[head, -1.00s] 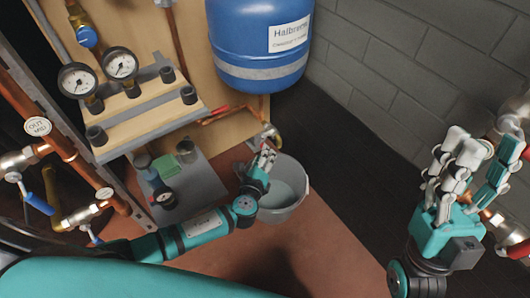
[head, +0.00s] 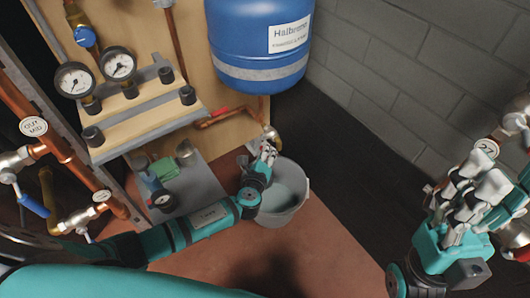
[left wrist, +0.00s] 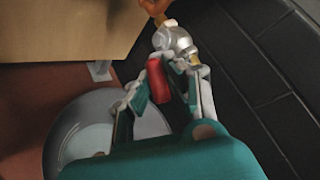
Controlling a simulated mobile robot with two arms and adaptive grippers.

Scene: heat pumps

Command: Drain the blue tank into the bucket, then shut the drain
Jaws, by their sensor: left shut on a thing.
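The blue tank (head: 255,45) hangs on the wooden panel at the top of the head view. A metal drain valve (head: 271,133) sits below it at the end of a copper pipe; it also shows in the left wrist view (left wrist: 175,40). My left gripper (head: 266,150) is at this valve, above the bucket's rim. In the left wrist view its fingers are shut on the red valve handle (left wrist: 158,82). The grey bucket (head: 293,212) stands on the floor under the valve; I cannot tell its water level. My right gripper (head: 478,195) is at the right, away from the tank, its fingers bunched.
Pressure gauges (head: 118,65) and a shelf stand at the left of the panel. A grey mat (head: 205,190) with small items lies left of the bucket. Copper pipes with a blue-handled valve (head: 35,203) run along the left. A grey block wall (head: 400,80) closes off the right.

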